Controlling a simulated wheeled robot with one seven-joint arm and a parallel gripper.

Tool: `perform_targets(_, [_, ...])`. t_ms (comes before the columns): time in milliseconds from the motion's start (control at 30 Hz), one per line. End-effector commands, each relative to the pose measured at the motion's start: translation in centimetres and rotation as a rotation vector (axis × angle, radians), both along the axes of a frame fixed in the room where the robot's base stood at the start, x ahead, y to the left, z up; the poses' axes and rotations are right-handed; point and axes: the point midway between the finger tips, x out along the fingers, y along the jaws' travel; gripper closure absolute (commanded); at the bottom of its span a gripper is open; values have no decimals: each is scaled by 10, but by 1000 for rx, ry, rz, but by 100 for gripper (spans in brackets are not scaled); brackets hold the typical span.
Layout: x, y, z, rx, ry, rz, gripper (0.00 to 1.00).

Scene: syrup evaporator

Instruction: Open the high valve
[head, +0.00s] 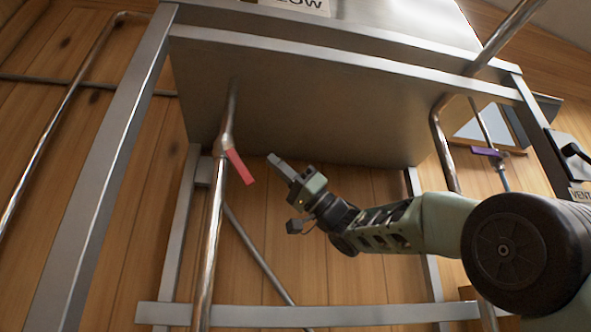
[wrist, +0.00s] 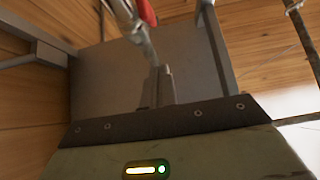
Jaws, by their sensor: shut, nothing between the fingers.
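A valve with a red lever handle (head: 240,166) sits on a vertical metal pipe (head: 212,240) under the tank, at centre left in the head view. The lever slants down and to the right from the pipe. The red lever also shows at the top of the wrist view (wrist: 147,12), partly cut off by the frame edge. My gripper (head: 274,160) is shut and empty. Its fingertips are to the right of the lever, apart from it in the head view. In the wrist view the closed fingers (wrist: 157,88) point up toward the pipe and lever.
A metal tank (head: 300,110) hangs above on a steel frame (head: 105,160). A purple-handled valve (head: 487,151) is on a pipe at the right. A black lever box marked VENT (head: 572,150) is at the right edge. A crossbar (head: 300,315) runs low in front.

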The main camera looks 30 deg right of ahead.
Motion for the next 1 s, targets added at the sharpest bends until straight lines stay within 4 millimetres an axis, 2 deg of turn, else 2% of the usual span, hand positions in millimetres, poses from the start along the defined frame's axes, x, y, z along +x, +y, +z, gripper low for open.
perform_targets(33, [2, 7, 5, 0, 3, 3, 100])
perform_targets(100, [5, 16, -5, 0, 4, 2, 100])
perform_targets(300, [9, 30, -17, -1, 0, 0, 100])
perform_targets(1000, [11, 37, -28, 46, -17, 1, 100])
